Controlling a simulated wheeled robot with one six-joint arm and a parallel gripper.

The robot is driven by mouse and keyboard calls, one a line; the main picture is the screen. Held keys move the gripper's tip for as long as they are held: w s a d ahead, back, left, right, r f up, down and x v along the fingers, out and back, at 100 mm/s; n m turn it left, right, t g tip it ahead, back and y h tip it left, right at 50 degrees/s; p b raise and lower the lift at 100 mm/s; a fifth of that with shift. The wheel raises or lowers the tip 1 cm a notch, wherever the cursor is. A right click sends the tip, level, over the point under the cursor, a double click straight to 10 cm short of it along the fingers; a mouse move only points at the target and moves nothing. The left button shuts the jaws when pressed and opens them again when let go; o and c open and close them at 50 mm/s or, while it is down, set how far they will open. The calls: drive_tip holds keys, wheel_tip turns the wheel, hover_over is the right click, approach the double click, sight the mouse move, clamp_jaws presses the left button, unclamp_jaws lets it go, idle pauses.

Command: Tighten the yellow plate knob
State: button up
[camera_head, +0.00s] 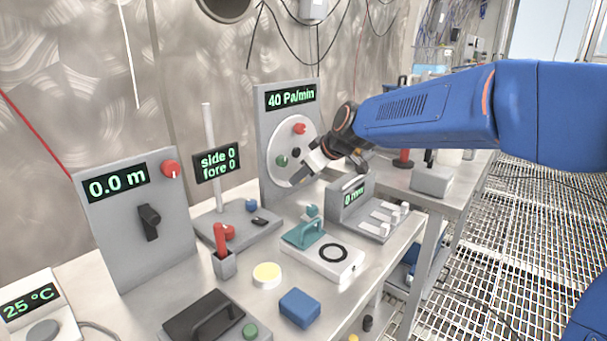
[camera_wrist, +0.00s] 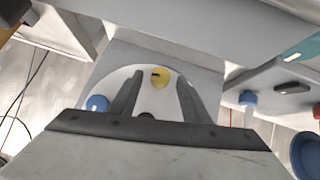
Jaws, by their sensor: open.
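The yellow knob (camera_wrist: 161,77) shows in the wrist view near the rim of the round white plate (camera_wrist: 147,95), with a small dark mark on it. It lies between my two fingers in the picture; I see no contact. In the head view it is hidden behind my gripper (camera_head: 305,174), which is at the lower right of the round plate (camera_head: 278,137). My gripper (camera_wrist: 160,82) is open and empty. A blue knob (camera_wrist: 97,103) sits left of the fingers. A red knob (camera_head: 299,128) and a green knob (camera_head: 281,160) are on the plate. The panel display (camera_head: 290,96) reads 40 Pa/min.
A post device (camera_head: 217,162) reading "side 0 fore 0" stands left of the plate panel. A grey box (camera_head: 350,195) reading 0 mm stands just below my wrist.

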drive_tip(key=shift+w+a+f, duration=0.1)
drive_tip(key=shift+w+f, duration=0.05)
drive_tip(key=c, duration=1)
drive_tip(key=shift+w+d+m+g+y, duration=0.15)
drive_tip(key=shift+m+g+y, duration=0.25)
drive_tip(key=shift+g, duration=0.1)
drive_tip(key=shift+w+d+m+g+y, duration=0.15)
drive_tip(key=shift+m+g+y, duration=0.15)
drive_tip(key=shift+g+y, duration=0.15)
drive_tip(key=shift+w+d+m+g+y, duration=0.1)
drive_tip(key=shift+w+m+g+y, duration=0.1)
drive_tip(key=shift+m+g+y, duration=1)
drive_tip(key=shift+f+g, duration=0.1)
drive_tip(key=shift+g, duration=0.15)
